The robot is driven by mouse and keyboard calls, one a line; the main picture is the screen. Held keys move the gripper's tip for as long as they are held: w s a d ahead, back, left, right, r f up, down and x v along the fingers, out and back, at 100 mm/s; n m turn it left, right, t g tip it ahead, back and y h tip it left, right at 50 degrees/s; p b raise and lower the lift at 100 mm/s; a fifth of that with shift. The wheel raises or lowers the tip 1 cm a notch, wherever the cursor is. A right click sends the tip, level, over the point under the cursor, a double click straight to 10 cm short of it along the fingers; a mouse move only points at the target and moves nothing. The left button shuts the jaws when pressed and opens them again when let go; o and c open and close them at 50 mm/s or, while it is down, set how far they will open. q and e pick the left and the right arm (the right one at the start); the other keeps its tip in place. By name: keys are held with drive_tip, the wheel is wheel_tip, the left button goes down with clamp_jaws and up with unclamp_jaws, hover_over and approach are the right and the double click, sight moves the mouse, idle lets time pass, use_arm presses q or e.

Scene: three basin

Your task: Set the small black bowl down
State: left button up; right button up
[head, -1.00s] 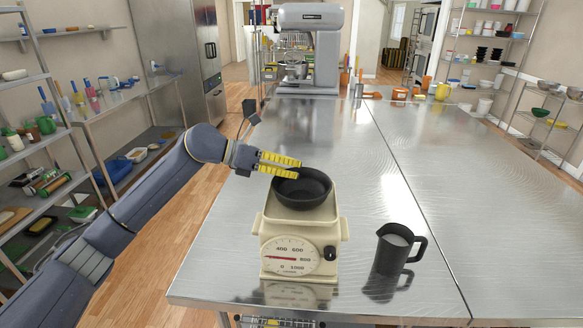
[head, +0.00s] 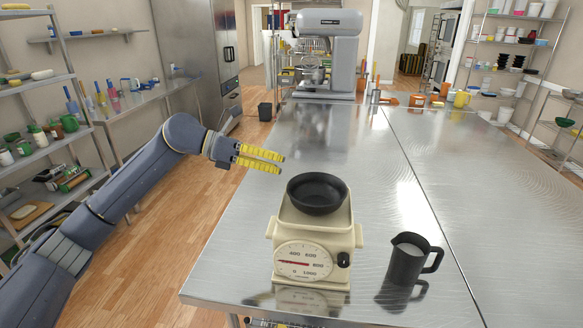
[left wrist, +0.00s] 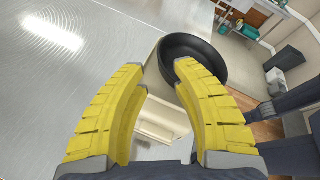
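The small black bowl (head: 317,194) sits upright on top of the cream kitchen scale (head: 311,238), near the table's front left. My left gripper (head: 283,163) has yellow fingers and is to the left of the bowl, apart from it. In the left wrist view, the gripper (left wrist: 158,72) has its two fingers spread with nothing between them. The bowl (left wrist: 205,62) shows beyond the fingertips there, partly covered by one finger, with the scale (left wrist: 160,120) under it. My right gripper is not in view.
A black pitcher (head: 405,262) with white contents stands right of the scale. A grey stand mixer (head: 325,60) stands at the far end of the steel table (head: 350,140). The table between is clear. Shelves line the left wall.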

use_arm(q)
drive_tip(key=shift+v, duration=1.65)
